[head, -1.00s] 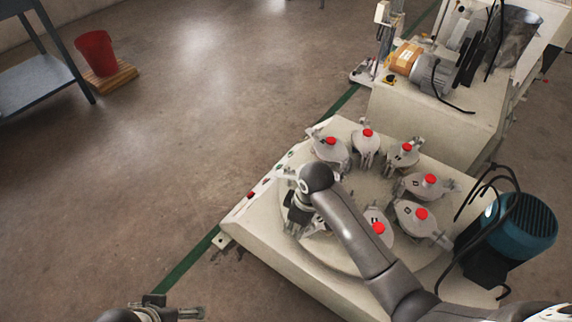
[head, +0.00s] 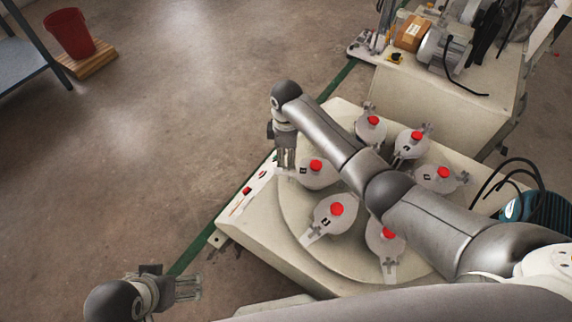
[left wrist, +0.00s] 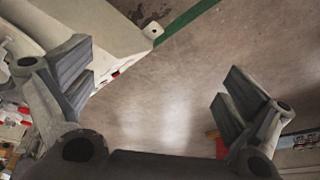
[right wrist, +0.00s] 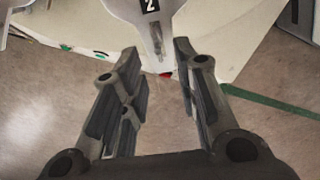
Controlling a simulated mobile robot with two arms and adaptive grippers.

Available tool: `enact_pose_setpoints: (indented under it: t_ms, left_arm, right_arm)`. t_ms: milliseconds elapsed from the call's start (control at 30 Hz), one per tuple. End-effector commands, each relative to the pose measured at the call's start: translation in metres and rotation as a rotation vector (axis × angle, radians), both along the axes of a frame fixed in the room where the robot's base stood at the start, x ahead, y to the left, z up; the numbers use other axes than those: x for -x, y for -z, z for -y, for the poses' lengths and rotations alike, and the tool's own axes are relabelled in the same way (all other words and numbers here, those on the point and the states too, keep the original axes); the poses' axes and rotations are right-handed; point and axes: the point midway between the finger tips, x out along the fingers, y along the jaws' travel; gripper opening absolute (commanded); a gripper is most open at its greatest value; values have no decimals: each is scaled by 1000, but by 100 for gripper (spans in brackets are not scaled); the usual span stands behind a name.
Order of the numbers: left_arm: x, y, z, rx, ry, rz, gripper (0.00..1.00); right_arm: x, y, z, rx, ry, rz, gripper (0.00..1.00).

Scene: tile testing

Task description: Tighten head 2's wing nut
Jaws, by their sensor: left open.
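Head 2 (right wrist: 150,18), a pale grey unit with a black "2" label, shows at the top of the right wrist view. In the head view it appears to be the red-capped head (head: 318,178) at the turntable's left edge. Its narrow end reaches down between my right gripper's fingers; I cannot make out the wing nut clearly. My right gripper (head: 286,164) points down beside that end, its fingers apart on either side, with gaps visible. My left gripper (head: 188,287) is open and empty, low at the left, away from the machine; the left wrist view shows its fingers wide apart.
Several other red-capped heads, such as one at the front (head: 336,211), ring the turntable (head: 300,222). My right arm crosses over it. A teal motor (head: 540,208) with black cables stands at right. Open floor (head: 150,170) lies left; a red bucket (head: 69,33) is far left.

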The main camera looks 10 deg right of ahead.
Motion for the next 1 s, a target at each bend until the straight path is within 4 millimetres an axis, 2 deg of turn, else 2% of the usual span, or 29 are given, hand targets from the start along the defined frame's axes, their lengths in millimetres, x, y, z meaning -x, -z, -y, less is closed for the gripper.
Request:
enact_pose_setpoints:
  t_ms: [133, 400, 600, 933, 1000]
  left_arm:
    - [-28, -1, 8, 25, 11, 125, 100]
    - [-65, -17, 20, 64, 25, 306, 100]
    - [-77, -25, 24, 78, 30, 370, 100]
    - [-80, -27, 25, 80, 31, 383, 100]
    - [-79, -27, 25, 80, 31, 383, 100]
  right_arm:
    - [0, 23, -1, -1, 0, 0, 29]
    - [0, 39, 0, -1, -1, 1, 29]
    - [0, 45, 0, 0, 0, 2, 29]
    - [0, 46, 0, -1, 0, 2, 29]
    - [0, 46, 0, -1, 0, 2, 20]
